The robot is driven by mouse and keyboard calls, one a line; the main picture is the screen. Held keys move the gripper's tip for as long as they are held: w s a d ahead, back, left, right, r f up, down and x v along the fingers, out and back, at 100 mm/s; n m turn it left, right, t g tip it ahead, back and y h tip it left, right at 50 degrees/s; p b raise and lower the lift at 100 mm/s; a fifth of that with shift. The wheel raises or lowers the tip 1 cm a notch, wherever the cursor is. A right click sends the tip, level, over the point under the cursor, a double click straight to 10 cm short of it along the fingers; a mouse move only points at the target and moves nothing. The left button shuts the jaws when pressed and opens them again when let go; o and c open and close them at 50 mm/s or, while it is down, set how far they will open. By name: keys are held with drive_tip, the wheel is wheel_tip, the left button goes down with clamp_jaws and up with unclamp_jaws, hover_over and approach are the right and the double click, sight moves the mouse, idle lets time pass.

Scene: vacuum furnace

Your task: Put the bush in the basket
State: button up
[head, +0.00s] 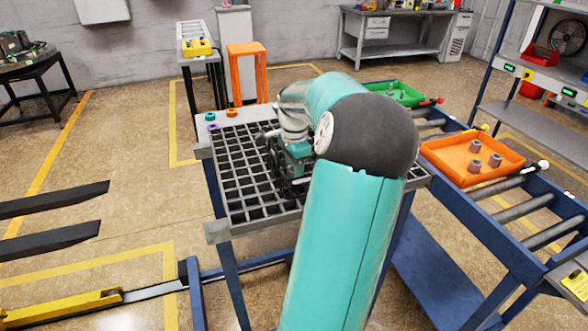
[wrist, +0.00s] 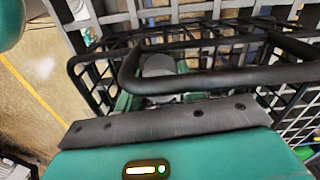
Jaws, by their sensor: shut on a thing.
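The basket is a black wire frame (wrist: 90,72) that fills much of the wrist view; in the head view only a dark part of it shows beneath my gripper, on the grid-topped table. My gripper (head: 290,178) points down over the right half of the grid, and my arm hides much of it. In the wrist view my gripper (wrist: 155,82) is shut on a grey round bush (wrist: 158,64). The bush is seen behind the near basket rail, within the outline of the wires. Its lower end is hidden, so I cannot tell whether it touches the basket floor.
The grid-topped table (head: 238,190) has small coloured rings (head: 232,113) at its far left corner. An orange tray (head: 455,172) with several grey bushes and a green tray (head: 400,93) are on the roller conveyor (head: 515,215) at right. Dark forks (head: 50,200) reach in from the left.

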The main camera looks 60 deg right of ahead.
drive_tip(key=o, duration=1.2)
drive_tip(key=shift+f, duration=0.1)
drive_tip(key=shift+c, duration=0.2)
drive_tip(key=shift+w, duration=0.1)
wheel_tip(320, 180, up, 12)
drive_tip(key=w+a+r+n+h, duration=0.1)
drive_tip(key=w+a+n, duration=0.45)
drive_tip(key=a, duration=0.65)
drive_tip(key=w+a+r+n+h, duration=0.1)
drive_tip(key=w+a+n, duration=0.45)
drive_tip(key=a, duration=0.65)
drive_tip(key=s+a+f+n+t, duration=0.1)
drive_tip(key=s+a+n+t, duration=0.1)
drive_tip(key=a+n, duration=0.3)
drive_tip(key=s+a+f+n+t+y, duration=0.1)
drive_tip(key=a+n, duration=0.4)
drive_tip(key=a, duration=0.6)
drive_tip(key=s+a+f+n+t+y, duration=0.1)
drive_tip(key=s+a+f+n+t, duration=0.1)
drive_tip(key=a, duration=0.7)
drive_tip(key=s+f+n, duration=0.1)
drive_tip(key=s+n, duration=0.1)
drive_tip(key=shift+s+n+t, duration=0.15)
drive_tip(key=shift+n+t, duration=0.15)
drive_tip(key=shift+n, duration=0.1)
